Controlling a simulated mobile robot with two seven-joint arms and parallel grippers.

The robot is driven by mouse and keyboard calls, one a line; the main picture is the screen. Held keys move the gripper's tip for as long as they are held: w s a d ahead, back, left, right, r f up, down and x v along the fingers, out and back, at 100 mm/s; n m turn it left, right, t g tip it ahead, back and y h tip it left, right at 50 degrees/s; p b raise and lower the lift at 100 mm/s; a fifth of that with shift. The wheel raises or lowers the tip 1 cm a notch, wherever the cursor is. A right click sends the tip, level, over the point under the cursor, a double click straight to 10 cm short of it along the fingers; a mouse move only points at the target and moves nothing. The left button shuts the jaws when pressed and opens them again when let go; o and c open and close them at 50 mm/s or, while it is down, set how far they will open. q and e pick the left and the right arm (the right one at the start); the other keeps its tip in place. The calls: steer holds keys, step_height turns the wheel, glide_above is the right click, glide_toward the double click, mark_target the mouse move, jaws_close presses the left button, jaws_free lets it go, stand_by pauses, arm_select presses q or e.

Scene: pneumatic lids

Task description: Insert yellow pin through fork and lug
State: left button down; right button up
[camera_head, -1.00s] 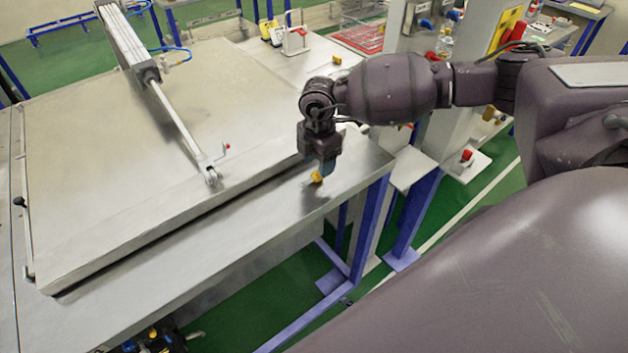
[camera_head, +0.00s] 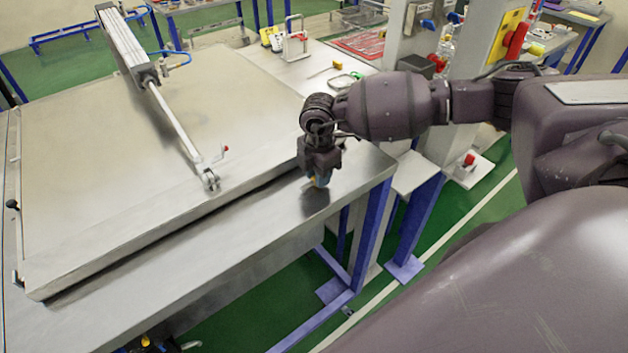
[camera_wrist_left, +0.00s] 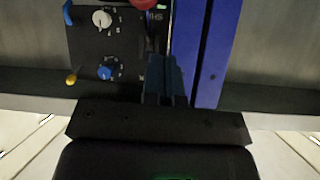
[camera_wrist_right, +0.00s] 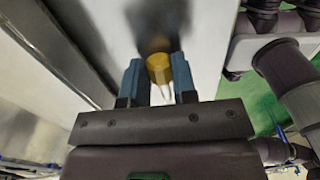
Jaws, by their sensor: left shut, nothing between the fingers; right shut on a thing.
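The yellow pin (camera_wrist_right: 159,69) has a yellow round head and a thin bright shank. In the right wrist view it is between the fingers of my right gripper (camera_wrist_right: 157,82), which is shut on it. In the head view my right gripper (camera_head: 319,180) is low over the front right of the metal bench and hides most of the pin. The fork and lug (camera_head: 210,180) are at the lower end of the cylinder rod, left of that gripper; the hole cannot be made out. My left gripper (camera_wrist_left: 165,80) is shut and empty, before a dark control panel.
A large metal lid (camera_head: 130,150) lies on the bench, with the cylinder (camera_head: 127,45) slanting above it. A small red-tipped part (camera_head: 224,150) is beside the fork. The bench's front strip (camera_head: 215,245) is clear. A blue leg (camera_head: 372,225) stands below its right end.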

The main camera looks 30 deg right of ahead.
steer(key=shift+r+p, duration=1.95)
steer(key=shift+r, duration=2.6)
